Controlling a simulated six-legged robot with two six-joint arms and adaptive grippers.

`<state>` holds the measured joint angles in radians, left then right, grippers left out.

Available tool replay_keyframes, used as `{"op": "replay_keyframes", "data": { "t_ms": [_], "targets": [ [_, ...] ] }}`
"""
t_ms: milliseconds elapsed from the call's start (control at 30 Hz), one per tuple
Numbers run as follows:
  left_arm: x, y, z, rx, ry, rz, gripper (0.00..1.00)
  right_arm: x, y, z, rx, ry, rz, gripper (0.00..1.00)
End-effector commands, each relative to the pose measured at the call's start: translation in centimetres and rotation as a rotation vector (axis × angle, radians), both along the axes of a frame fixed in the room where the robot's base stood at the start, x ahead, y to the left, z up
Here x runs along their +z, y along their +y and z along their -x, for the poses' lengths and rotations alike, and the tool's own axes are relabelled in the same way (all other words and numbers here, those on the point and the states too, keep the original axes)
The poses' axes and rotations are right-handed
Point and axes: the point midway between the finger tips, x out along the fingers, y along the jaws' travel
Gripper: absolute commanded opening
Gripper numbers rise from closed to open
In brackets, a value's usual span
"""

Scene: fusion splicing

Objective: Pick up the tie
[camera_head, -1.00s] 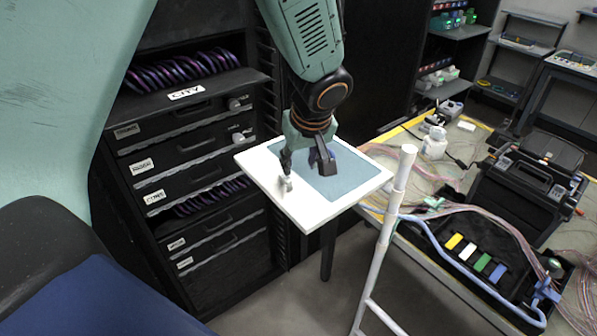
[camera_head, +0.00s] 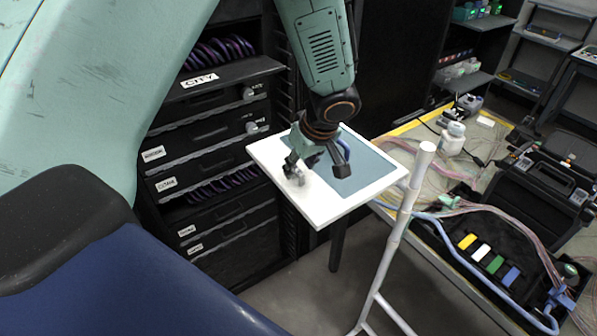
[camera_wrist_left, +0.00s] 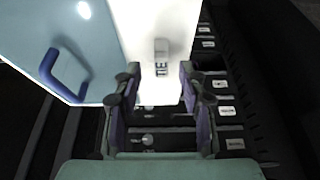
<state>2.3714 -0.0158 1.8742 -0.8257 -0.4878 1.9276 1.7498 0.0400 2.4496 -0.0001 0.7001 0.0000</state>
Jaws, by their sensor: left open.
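No thing is clearly marked as the tie. A small grey metallic piece (camera_head: 299,180) lies on the white part of a small tabletop (camera_head: 325,213). It also shows in the left wrist view (camera_wrist_left: 162,58), just ahead of the gap between my fingertips. My right gripper is in neither view.
A black drawer cabinet (camera_head: 215,150) stands behind and left of the tabletop. A white pole stand (camera_head: 402,215) rises at its front right. A workbench (camera_head: 425,160) with cables, a white bottle (camera_head: 452,138) and a black case (camera_head: 545,180) is on the right.

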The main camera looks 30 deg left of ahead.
Motion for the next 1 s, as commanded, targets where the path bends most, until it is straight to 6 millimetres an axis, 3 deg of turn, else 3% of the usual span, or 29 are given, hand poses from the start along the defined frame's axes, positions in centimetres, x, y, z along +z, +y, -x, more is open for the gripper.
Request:
{"op": "replay_keyframes", "data": {
  "t_ms": [200,467,900,1000],
  "targets": [
    [-2.0,0.8,-0.6,0.0,0.0,0.0,0.41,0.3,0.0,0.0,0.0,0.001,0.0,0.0],
    [-2.2,0.9,-0.6,0.0,-0.001,0.0,0.41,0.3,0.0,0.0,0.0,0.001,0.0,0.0],
    [-2.2,0.9,-0.6,-0.001,-0.001,0.0,0.04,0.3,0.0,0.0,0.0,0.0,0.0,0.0],
    [-2.2,0.9,-0.6,-0.001,-0.001,0.0,0.02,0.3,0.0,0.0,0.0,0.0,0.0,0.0]
  ]
}}
